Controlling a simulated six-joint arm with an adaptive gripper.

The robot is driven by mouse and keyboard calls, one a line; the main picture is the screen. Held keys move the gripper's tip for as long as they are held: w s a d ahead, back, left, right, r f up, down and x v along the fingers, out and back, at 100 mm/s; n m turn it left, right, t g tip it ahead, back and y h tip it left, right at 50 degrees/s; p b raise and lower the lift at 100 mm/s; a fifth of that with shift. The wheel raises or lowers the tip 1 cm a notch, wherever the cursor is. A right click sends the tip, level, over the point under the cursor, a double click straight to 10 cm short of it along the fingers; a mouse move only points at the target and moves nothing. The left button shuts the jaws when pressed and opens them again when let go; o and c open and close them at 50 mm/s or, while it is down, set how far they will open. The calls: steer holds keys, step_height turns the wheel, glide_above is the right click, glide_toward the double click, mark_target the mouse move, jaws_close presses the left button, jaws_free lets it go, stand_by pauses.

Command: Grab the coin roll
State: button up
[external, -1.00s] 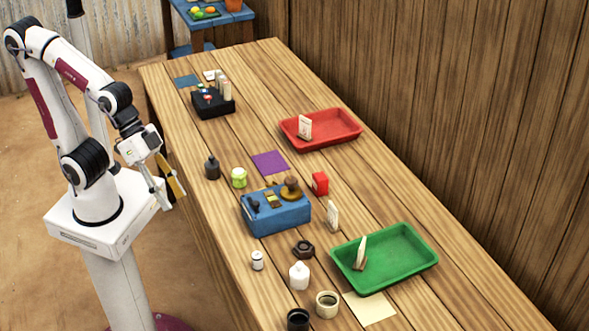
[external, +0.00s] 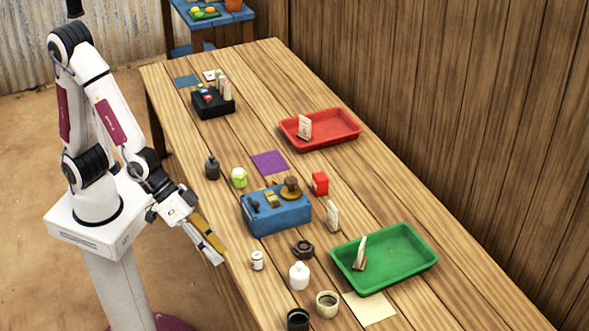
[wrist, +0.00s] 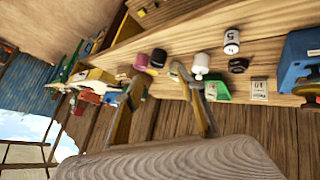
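No item is clearly marked as the coin roll. A small white cylinder (external: 257,260) stands upright near the table's front edge; in the wrist view the white cylinder (wrist: 231,40) carries a dark 5. I cannot tell whether it is the coin roll. A pinkish cylinder (wrist: 141,62) also shows in the wrist view, beside a black one (wrist: 158,57). My gripper (external: 222,256) is near the table's front edge, left of the white cylinder and apart from it. In the wrist view my gripper's fingers (wrist: 160,78) are spread, with nothing seen held between them.
A white knobbed piece (external: 299,275), a dark nut (external: 303,250), a cream cup (external: 327,304) and a black cup (external: 298,319) stand close by. A blue box (external: 277,212) is behind. A green tray (external: 427,262) and red tray (external: 345,135) lie toward the wall.

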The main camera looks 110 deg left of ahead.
mark_target(241, 273)
steer(key=shift+a+f+n+t+y, duration=0.45)
steer(key=shift+a+f+y, duration=0.95)
steer(key=shift+f, duration=1.25)
steer(key=shift+a+f+n+t+y, duration=0.45)
steer(key=shift+a+f+y, duration=0.95)
steer(key=shift+f, duration=1.3)
steer(key=shift+a+f+n+t+y, duration=0.3)
steer(key=shift+a+f+t+y, duration=0.3)
steer(key=shift+a+f+y, duration=1.45)
steer(key=shift+s+d+f+m+t, duration=0.3)
steer(key=shift+s+d+f+t, duration=0.2)
steer(key=shift+s+f, duration=0.15)
steer(key=shift+r, duration=0.1)
steer(key=shift+a, duration=0.1)
steer(key=shift+x, duration=1.25)
steer(key=shift+w+a, duration=0.1)
